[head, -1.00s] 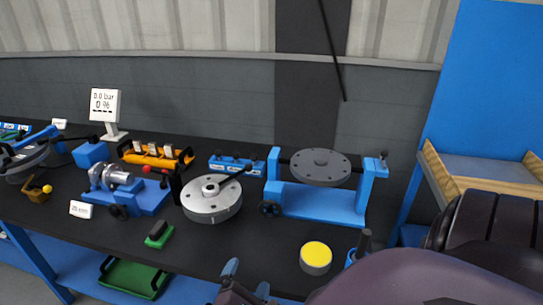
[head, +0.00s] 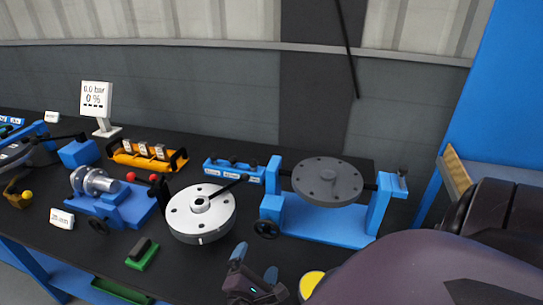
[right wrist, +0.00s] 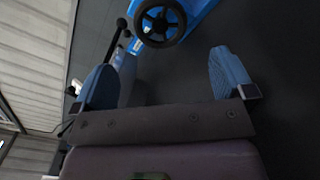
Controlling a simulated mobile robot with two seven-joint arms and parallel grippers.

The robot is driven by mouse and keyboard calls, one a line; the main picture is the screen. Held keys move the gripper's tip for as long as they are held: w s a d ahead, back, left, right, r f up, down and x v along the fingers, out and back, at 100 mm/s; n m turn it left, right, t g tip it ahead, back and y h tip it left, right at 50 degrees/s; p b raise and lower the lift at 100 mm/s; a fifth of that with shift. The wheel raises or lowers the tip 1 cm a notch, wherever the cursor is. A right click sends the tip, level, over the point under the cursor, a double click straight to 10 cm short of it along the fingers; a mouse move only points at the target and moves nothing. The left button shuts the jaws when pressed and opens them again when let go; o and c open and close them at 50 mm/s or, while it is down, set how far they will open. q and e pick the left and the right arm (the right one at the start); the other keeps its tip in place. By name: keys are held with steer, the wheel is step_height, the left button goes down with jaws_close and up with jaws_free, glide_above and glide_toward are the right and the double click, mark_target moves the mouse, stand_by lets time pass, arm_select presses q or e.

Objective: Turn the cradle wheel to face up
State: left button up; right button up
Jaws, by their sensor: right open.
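The blue cradle (head: 327,226) stands on the black bench, right of the middle in the head view. It carries a dark grey flanged disc (head: 327,181) between its two uprights. A black handwheel (head: 266,229) sits low on its left front side. My right gripper (head: 256,262) is open and empty, in front of the cradle and below the handwheel. The right wrist view shows its two blue fingertips (right wrist: 166,78) apart, with the black handwheel (right wrist: 160,22) beyond them. My left gripper is not in view.
A silver flanged disc with a black lever (head: 200,213) lies left of the cradle. A blue pump unit (head: 112,203), an orange rack (head: 147,156) and a green-based block (head: 142,253) stand farther left. A yellow-topped cylinder (head: 311,284) is partly hidden by my arm. A wooden-edged tray (head: 455,177) is at right.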

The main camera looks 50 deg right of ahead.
mark_target(267, 231)
steer(key=shift+p+x, duration=0.5)
steer(key=shift+x, duration=5)
steer(key=shift+c, duration=0.2)
steer(key=c, duration=0.7)
